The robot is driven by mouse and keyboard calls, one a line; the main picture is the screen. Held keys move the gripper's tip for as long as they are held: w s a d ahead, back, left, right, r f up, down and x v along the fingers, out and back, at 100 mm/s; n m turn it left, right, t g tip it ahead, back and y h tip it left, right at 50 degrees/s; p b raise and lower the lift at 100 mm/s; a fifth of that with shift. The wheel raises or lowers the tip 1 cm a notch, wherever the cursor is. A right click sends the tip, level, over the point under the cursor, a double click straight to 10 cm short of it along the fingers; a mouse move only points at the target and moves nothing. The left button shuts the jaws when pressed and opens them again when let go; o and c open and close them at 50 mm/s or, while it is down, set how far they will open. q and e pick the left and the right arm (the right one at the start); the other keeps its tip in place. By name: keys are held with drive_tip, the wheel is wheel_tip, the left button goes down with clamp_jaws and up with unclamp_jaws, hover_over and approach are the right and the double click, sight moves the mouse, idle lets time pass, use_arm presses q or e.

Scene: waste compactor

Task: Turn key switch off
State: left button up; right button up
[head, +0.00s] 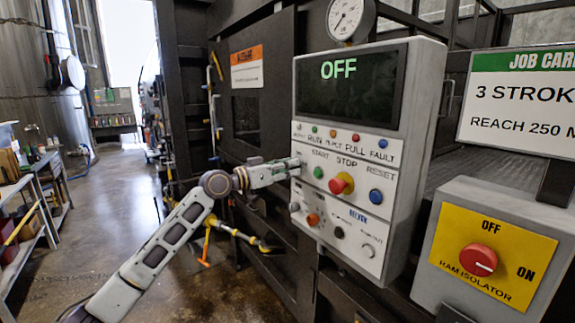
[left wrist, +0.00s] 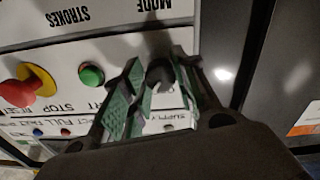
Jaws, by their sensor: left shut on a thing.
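The control panel (head: 340,215) has a dark display (head: 350,86) that reads OFF in green. My left gripper (head: 292,164) reaches the panel's left edge, beside the green start button. In the left wrist view, which is upside down, my left gripper (left wrist: 155,88) has its green-padded fingers closed around the dark key switch (left wrist: 159,74), near a label reading SUPPLY. The fingers hide much of the switch, so its exact angle cannot be told. My right gripper is not in view.
The green start button (head: 318,172), red stop button (head: 340,184) on yellow and blue reset button (head: 376,196) sit close by. Lower knobs (head: 313,219) are below. A red isolator knob (head: 478,260) on a yellow plate is at right. Open floor lies left.

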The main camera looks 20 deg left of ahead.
use_arm(q)
drive_tip(key=shift+n+p, duration=2.3)
drive_tip(key=shift+n, duration=1.3)
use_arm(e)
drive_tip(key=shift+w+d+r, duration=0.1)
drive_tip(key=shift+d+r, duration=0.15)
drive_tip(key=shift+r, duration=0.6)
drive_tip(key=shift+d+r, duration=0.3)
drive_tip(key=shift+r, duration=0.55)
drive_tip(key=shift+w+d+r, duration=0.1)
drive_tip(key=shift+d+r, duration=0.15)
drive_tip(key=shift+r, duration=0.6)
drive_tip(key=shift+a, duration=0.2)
use_arm(q)
drive_tip(key=o, duration=1)
drive_tip(key=shift+c, duration=0.2)
drive_tip(key=shift+o, duration=0.3)
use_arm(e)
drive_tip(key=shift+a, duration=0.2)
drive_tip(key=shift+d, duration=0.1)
